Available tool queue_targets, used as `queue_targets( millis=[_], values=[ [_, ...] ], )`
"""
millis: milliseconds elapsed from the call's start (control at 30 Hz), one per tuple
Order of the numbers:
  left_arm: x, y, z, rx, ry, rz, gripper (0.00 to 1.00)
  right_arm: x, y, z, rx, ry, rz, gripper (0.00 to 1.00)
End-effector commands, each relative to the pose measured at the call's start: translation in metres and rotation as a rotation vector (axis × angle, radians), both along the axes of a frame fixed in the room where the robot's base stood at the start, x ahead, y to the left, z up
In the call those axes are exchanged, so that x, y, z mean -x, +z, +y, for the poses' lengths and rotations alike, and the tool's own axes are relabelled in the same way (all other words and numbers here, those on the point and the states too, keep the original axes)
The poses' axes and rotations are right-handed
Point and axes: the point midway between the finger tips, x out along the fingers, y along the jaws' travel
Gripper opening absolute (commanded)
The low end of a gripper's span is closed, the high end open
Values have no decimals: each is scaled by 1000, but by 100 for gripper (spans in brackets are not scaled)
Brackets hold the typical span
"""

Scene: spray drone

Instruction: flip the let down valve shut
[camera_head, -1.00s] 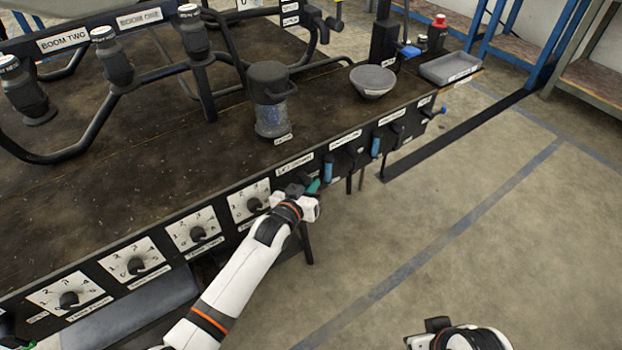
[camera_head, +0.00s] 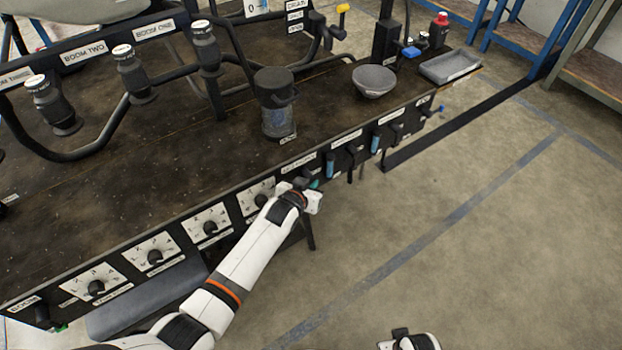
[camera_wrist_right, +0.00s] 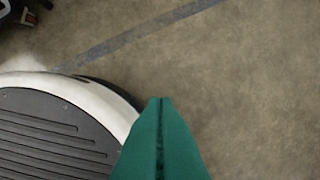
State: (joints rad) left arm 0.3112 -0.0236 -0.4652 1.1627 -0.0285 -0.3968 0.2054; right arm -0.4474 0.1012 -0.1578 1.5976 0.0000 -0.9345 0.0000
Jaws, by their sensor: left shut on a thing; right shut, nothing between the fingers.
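The let down valve sits on the bench's front panel under the first label (camera_head: 299,163) right of the dials; the lettering is blurred. My left gripper (camera_head: 313,185) is at this valve, shut on its handle. The gripper and wrist hide most of the handle and valve body, so I cannot tell the handle's angle. A bit of teal shows at the fingertips. My right gripper is shut and empty, its teal fingers (camera_wrist_right: 160,101) together over bare floor. In the head view only part of the right arm's end shows at the bottom edge.
Blue handles (camera_head: 330,165) (camera_head: 375,143) stand close to the right along the panel. Dials (camera_head: 210,227) line it to the left. Floor to the right is open.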

Motion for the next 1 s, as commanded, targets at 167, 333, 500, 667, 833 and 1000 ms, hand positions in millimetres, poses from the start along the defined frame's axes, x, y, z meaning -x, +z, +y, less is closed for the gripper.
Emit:
queue_targets(
  millis=[167, 333, 500, 667, 833, 1000],
  values=[
    [2, 0, 1, -33, 0, 27, 0, 15, -23, -2, 2, 3, 18, 0],
    [2, 0, 1, -52, -1, 39, 0, 26, -37, -3, 3, 5, 26, 0],
    [2, -1, 2, -61, -1, 47, 0, 30, -43, -4, 3, 6, 30, 0],
    [2, -2, 2, -64, -1, 48, 0, 31, -44, -4, 3, 7, 28, 0],
    [2, -2, 2, -64, -1, 48, 0, 31, -44, -4, 4, 7, 28, 0],
    [2, -2, 2, -63, -1, 48, 19, 30, -44, -5, 4, 7, 29, 0]
  ],
)
